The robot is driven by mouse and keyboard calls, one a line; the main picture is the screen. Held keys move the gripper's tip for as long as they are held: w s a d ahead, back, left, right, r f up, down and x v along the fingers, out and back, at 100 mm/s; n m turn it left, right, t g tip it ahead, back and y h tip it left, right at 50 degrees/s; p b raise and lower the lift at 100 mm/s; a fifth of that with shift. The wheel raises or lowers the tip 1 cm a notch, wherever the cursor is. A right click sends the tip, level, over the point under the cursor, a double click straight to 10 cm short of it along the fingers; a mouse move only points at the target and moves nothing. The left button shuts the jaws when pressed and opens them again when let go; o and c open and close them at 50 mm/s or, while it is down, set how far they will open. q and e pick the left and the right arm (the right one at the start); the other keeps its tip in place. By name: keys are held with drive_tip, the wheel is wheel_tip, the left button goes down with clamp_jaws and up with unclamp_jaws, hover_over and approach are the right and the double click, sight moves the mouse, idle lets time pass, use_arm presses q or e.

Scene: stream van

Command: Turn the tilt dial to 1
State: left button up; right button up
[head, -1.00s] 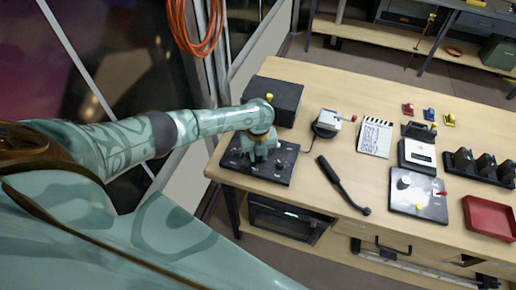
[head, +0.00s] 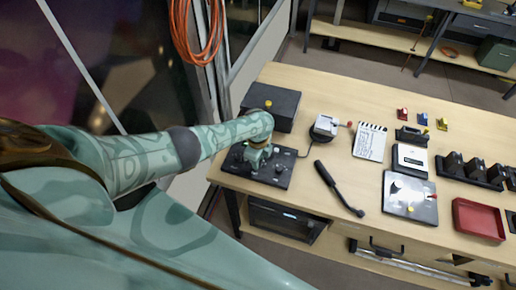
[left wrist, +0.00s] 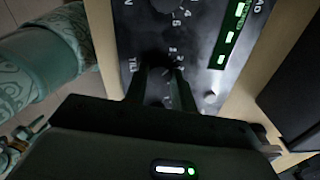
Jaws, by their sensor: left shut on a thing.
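The dark control panel (head: 282,178) lies at the left end of the wooden table. My left gripper (head: 257,163) is down over it and partly hides it. In the left wrist view, the two dark fingers of my left gripper (left wrist: 158,88) are shut on the small dark tilt dial (left wrist: 161,77), beside white "TILT" lettering. Some small scale numbers show beyond the dial, but its pointer is too dark to read. Another dark knob (left wrist: 165,4) with a larger scale sits farther up the panel. My right gripper is not in view.
A black box (head: 272,105) with a yellow knob stands just behind the panel. A black-handled lever (head: 335,186), a clapperboard (head: 370,142), a grey switch plate (head: 408,192) and a red tray (head: 478,219) are to the right. A lit green strip (left wrist: 230,38) is on the panel.

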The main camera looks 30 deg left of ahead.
use_arm(q)
drive_tip(key=shift+r+n, duration=0.1)
drive_tip(key=shift+n, duration=0.8)
drive_tip(key=shift+a, duration=0.1)
drive_tip(key=shift+w, duration=0.1)
drive_tip(key=o, duration=1)
wheel_tip(320, 180, up, 16)
drive_tip(key=p, duration=0.9)
drive_tip(key=shift+r, duration=0.1)
